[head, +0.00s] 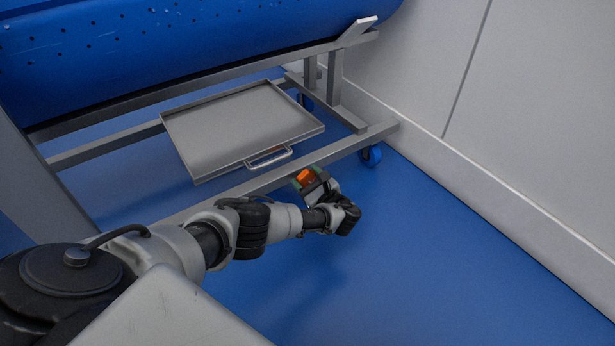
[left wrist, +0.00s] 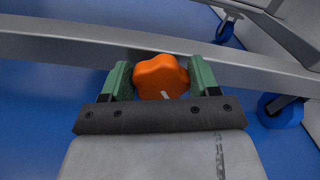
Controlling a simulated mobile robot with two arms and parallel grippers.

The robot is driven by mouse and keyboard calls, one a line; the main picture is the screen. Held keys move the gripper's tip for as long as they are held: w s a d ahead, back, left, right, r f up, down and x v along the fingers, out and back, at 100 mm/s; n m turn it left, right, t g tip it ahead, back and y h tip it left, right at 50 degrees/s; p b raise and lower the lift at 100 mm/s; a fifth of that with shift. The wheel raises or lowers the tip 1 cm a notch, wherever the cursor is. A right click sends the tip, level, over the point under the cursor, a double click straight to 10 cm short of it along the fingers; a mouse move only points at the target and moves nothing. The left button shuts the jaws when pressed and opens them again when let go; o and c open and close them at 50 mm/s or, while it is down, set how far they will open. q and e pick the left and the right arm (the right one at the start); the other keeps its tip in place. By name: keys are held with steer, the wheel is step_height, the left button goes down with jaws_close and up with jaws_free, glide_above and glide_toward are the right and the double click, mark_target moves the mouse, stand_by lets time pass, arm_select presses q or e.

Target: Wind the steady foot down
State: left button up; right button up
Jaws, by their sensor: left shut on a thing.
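The orange lobed knob (left wrist: 160,77) of the steady foot sits at the near rail of the carrier, between the two green fingers of my left gripper (left wrist: 160,82). The fingers touch its sides and are shut on it. In the head view the knob (head: 305,176) shows as a small orange patch at the left gripper (head: 311,181), low beside the grey rail (head: 265,182). The foot's stem and pad below the knob are hidden. My right gripper is in neither view.
A blue perforated tub (head: 190,40) rests on the grey frame above. A grey tray (head: 240,125) with a handle (head: 270,157) lies just behind the rail. A blue castor (head: 371,155) stands at the rail's right end. A pale wall (head: 480,185) bounds the right; blue floor (head: 400,270) is clear in front.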

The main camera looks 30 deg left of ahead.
arm_select(q)
steer(key=n, duration=0.3)
steer(key=shift+s+f+n, duration=0.1)
steer(key=shift+s+n, duration=0.05)
steer(key=shift+n, duration=0.25)
steer(key=n, duration=0.4)
steer(key=shift+s+f+n, duration=0.15)
steer(key=shift+f+n, duration=0.05)
steer(key=shift+n, duration=0.1)
steer(key=n, duration=0.1)
steer(key=n+b, duration=0.1)
steer(key=n, duration=0.2)
steer(key=shift+a+f, duration=0.1)
steer(key=shift+f, duration=0.15)
steer(key=n+b, duration=0.2)
steer(key=n, duration=0.2)
steer(key=shift+f+n, duration=0.1)
steer(key=shift+n, duration=0.2)
steer(key=o, duration=0.9)
